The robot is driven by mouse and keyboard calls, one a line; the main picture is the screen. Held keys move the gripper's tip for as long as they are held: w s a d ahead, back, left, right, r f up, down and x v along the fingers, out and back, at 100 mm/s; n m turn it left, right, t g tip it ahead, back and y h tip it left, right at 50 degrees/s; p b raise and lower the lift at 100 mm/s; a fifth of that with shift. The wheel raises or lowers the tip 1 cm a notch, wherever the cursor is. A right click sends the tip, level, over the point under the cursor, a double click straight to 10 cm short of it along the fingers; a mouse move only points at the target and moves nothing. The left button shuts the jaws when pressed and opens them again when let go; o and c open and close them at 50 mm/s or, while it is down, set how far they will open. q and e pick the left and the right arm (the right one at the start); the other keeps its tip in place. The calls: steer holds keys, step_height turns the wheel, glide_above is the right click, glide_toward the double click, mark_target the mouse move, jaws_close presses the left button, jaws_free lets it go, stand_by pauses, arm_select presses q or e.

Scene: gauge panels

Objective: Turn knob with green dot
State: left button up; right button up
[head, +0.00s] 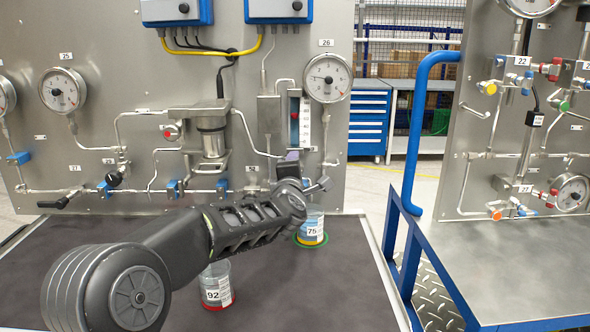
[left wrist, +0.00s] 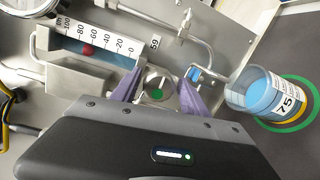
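The knob with a green dot (left wrist: 157,88) shows in the left wrist view, a round metal knob on the panel under the flow tube. My left gripper (left wrist: 160,86) is open, with one purple finger on each side of the knob and a visible gap to it. In the head view my left gripper (head: 305,182) is in front of the panel below the flow tube (head: 300,122), and it hides the knob. Whether the fingertips reach past the knob's face is hard to tell. My right gripper is in neither view.
A cup labelled 75 (head: 313,229) stands on a green ring, close to my gripper; it also shows in the left wrist view (left wrist: 262,92). A cup labelled 92 (head: 215,286) stands by my forearm. Pipes and gauge 26 (head: 327,78) are nearby.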

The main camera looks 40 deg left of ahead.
arm_select(q)
steer(key=shift+o, duration=0.5)
steer(key=shift+r, duration=0.1)
steer(key=shift+s, duration=0.2)
steer(key=v, duration=0.7)
steer(key=shift+s+d+b, duration=0.15)
steer(key=shift+d+b, duration=0.05)
steer(key=shift+b, duration=0.25)
